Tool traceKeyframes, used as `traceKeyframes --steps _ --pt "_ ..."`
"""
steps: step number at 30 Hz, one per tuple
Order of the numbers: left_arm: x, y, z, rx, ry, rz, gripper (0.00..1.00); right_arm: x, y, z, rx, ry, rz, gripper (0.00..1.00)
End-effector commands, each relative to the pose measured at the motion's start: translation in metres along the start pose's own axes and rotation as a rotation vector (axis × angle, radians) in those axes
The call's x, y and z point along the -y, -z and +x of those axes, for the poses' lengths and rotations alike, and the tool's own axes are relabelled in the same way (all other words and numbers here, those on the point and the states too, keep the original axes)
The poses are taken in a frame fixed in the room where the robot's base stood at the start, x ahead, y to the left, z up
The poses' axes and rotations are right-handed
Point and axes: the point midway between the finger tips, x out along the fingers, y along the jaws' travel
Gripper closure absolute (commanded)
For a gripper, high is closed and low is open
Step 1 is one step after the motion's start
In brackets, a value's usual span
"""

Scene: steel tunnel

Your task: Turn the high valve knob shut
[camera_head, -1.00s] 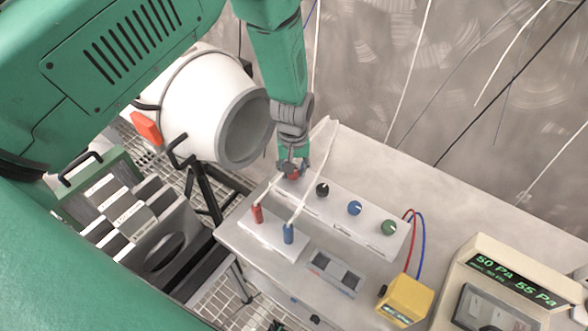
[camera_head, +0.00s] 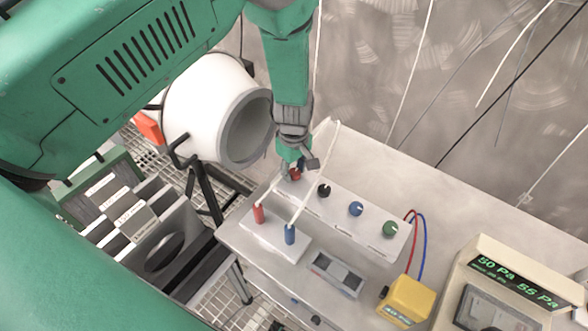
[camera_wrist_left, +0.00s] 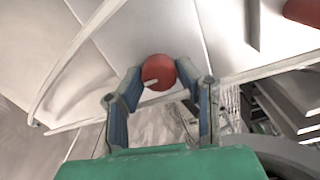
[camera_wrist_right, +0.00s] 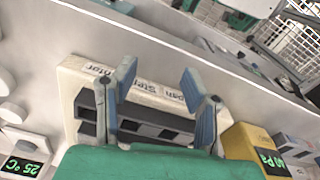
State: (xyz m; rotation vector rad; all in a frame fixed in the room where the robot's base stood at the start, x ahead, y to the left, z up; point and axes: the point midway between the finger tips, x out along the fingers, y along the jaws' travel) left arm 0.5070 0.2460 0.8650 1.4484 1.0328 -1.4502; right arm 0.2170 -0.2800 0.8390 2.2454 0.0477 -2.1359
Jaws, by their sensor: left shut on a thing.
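The white panel (camera_head: 375,234) on the bench carries a row of knobs: a red knob (camera_head: 295,174), a black knob (camera_head: 323,190), a blue knob (camera_head: 356,209) and a green knob (camera_head: 390,228). My left gripper (camera_head: 298,166) points down at the red knob and partly hides it. In the left wrist view the red knob (camera_wrist_left: 158,72), with a short white mark, sits between both fingertips, and the left gripper (camera_wrist_left: 160,80) is shut on it. My right gripper (camera_wrist_right: 157,80) is open and empty in its wrist view, above a white box with dark slots (camera_wrist_right: 88,78).
Red and blue plugs (camera_head: 289,234) with white cables stand in front of the panel; one cable rises close to my left gripper. A yellow gauge (camera_head: 408,299) and a display unit (camera_head: 512,290) stand at the right. A white drum (camera_head: 205,105) is behind, left.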

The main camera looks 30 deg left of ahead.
Motion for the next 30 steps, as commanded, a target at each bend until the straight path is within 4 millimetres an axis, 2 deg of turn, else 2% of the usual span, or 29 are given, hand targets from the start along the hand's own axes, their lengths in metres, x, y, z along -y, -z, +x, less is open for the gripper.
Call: traceKeyframes --steps 1,14,15,16,17,26,30 --pt "0.002 -0.005 0.003 0.008 0.008 -0.004 0.99 0.0 0.0 0.0 0.0 0.0 0.0 0.6" --pt "0.002 -0.005 0.003 0.008 0.007 -0.012 0.99 0.0 0.0 0.0 0.0 0.0 0.0 0.6" --pt "0.002 -0.005 0.003 0.008 0.007 -0.012 0.64 0.0 0.0 0.0 0.0 0.0 0.0 0.6" --pt "0.002 -0.005 0.003 0.008 0.007 -0.012 0.53 0.0 0.0 0.0 0.0 0.0 0.0 0.6" --pt "0.002 -0.005 0.003 0.007 0.006 -0.012 0.51 0.0 0.0 0.0 0.0 0.0 0.0 0.6" --pt "0.001 -0.002 0.0 0.003 0.001 -0.012 0.51 0.0 -0.001 0.0 -0.002 0.0 0.0 0.6" --pt "-0.001 -0.001 -0.012 0.001 -0.002 -0.012 0.51 0.0 -0.003 -0.001 -0.003 0.0 0.0 0.6"
